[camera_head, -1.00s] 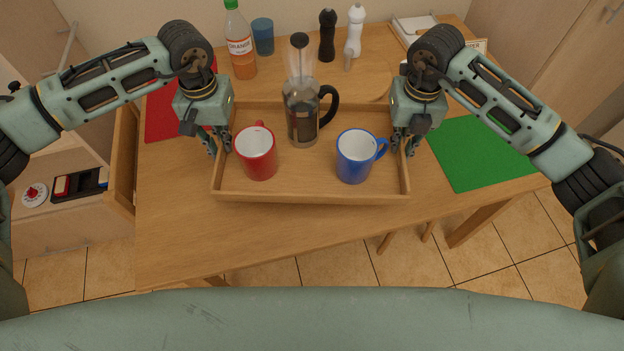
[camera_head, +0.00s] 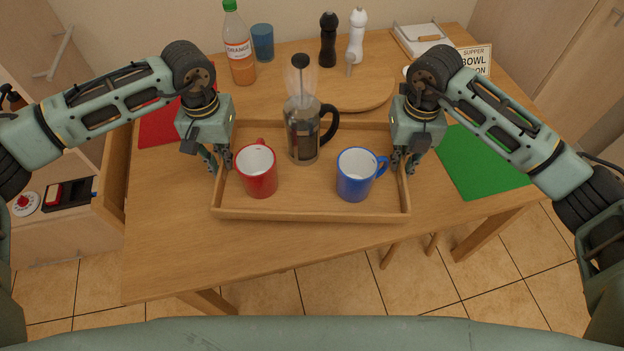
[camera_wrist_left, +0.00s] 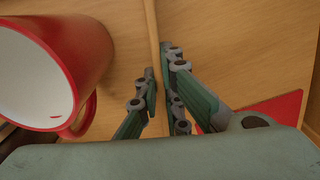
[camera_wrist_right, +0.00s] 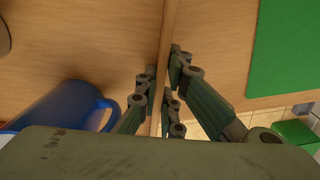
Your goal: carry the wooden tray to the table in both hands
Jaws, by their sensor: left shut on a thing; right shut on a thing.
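The wooden tray (camera_head: 310,214) is level in the head view, over the near part of the wooden table (camera_head: 170,240); I cannot tell whether it touches the tabletop. On it stand a red mug (camera_head: 260,180), a blue mug (camera_head: 354,182) and a French press (camera_head: 302,135), all upright. My left gripper (camera_head: 219,165) is shut on the tray's left wall, which also shows between its fingers in the left wrist view (camera_wrist_left: 155,60). My right gripper (camera_head: 404,163) is shut on the right wall, seen in the right wrist view (camera_wrist_right: 165,50).
Behind the tray are a round board (camera_head: 350,92), an orange bottle (camera_head: 238,50), a blue cup (camera_head: 263,42), a dark mill (camera_head: 328,40) and a white mill (camera_head: 356,35). A red mat (camera_head: 160,128) lies left, a green mat (camera_head: 475,165) right. Bare tabletop lies in front.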

